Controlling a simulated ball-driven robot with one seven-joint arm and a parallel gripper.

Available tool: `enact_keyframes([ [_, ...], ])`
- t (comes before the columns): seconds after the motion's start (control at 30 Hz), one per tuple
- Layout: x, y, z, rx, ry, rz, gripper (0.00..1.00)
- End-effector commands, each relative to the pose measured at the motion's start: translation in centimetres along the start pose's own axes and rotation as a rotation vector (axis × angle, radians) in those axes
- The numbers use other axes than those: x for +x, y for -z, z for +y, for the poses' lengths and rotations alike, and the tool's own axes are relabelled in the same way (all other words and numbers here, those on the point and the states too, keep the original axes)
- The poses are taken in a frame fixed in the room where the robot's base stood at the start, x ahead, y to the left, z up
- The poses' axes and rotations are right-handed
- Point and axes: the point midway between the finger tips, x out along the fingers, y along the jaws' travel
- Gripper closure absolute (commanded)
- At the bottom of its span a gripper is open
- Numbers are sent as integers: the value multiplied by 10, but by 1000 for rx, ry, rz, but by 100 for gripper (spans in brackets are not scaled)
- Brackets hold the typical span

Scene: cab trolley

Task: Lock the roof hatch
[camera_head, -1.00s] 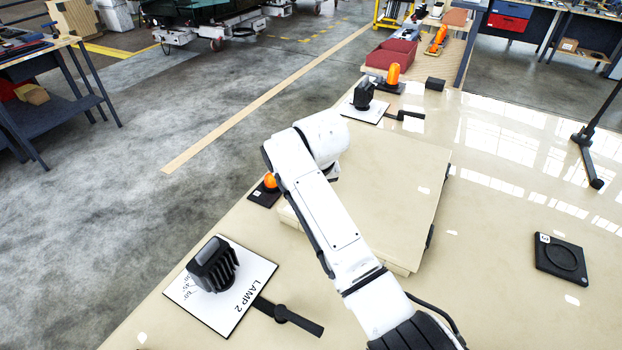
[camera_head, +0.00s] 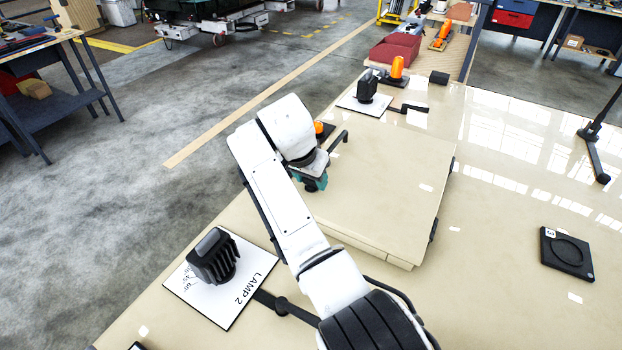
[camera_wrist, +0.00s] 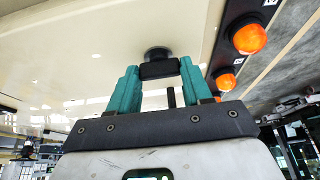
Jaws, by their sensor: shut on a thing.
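The roof hatch (camera_head: 400,185) is a thick beige panel lying flat on the beige roof in the head view, with black fittings on its right edge. My gripper (camera_head: 314,182) is over the hatch's left side, its teal fingers partly hidden by my wrist. In the wrist view my gripper (camera_wrist: 160,80) has its teal fingers on either side of a black latch handle (camera_wrist: 158,70), which sits under a round black base, and is shut on it. The handle's exact angle cannot be told.
An orange beacon (camera_head: 319,127) is just behind my wrist; another beacon (camera_head: 397,67) stands farther back. A black square holder (camera_head: 566,254) lies right. The roof right of the hatch is mostly clear.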

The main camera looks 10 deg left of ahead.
Motion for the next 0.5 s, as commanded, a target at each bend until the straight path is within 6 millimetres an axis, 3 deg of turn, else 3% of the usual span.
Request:
enact_keyframes([
  [0.5, -1, 1, -1, 35, -11, 3, 82],
])
